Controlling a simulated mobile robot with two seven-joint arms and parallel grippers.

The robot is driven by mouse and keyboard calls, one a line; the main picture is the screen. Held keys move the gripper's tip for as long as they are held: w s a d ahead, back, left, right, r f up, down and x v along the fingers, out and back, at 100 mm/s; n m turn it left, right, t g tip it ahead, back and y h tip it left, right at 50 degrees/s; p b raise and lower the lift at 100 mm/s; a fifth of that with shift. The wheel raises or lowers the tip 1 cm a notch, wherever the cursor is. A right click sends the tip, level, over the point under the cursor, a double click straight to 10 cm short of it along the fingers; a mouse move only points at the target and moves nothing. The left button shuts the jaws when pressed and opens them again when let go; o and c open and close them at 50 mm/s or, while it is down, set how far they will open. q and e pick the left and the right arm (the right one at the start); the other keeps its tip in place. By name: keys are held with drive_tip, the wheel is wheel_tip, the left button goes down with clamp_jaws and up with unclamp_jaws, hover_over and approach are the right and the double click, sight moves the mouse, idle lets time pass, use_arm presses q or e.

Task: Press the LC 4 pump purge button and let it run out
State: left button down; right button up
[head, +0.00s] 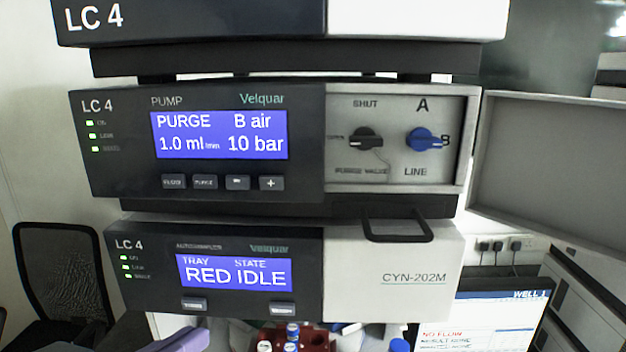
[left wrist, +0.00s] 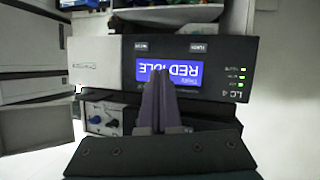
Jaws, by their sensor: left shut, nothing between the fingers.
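The LC 4 pump (head: 300,140) is the middle unit of the stack. Its blue display (head: 220,134) reads PURGE, B air, 1.0 ml/min and 10 bar. The purge button (head: 204,182) is second from left in the row below the display. The black purge valve knob (head: 366,138) and blue line knob (head: 424,139) sit in the open bay; they show upside down in the left wrist view (left wrist: 104,119). My left gripper (head: 202,337) is low at the left, below the autosampler, apart from the purge button. Its purple fingers (left wrist: 160,76) are shut and empty. My right gripper is not in view.
The autosampler (head: 210,270) below the pump reads RED IDLE, with a black handle (head: 398,226) above its right side. The pump's door (head: 550,160) stands open to the right. A monitor (head: 490,315) at lower right shows NO FLOW. Small capped bottles (head: 291,335) stand under the stack.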

use_arm(q)
drive_tip(key=s+a+f+g+y+p, duration=0.1)
drive_tip(key=s+a+g+y+p, duration=0.1)
drive_tip(key=s, duration=0.6)
drive_tip(key=s+a+g+y+p, duration=0.1)
drive_tip(key=s+a+g+y, duration=0.1)
drive_tip(key=s+a+g, duration=0.3)
drive_tip(key=s+g, duration=0.2)
drive_tip(key=s, duration=0.2)
drive_tip(key=shift+f+p, duration=0.35)
drive_tip(key=shift+f, duration=0.05)
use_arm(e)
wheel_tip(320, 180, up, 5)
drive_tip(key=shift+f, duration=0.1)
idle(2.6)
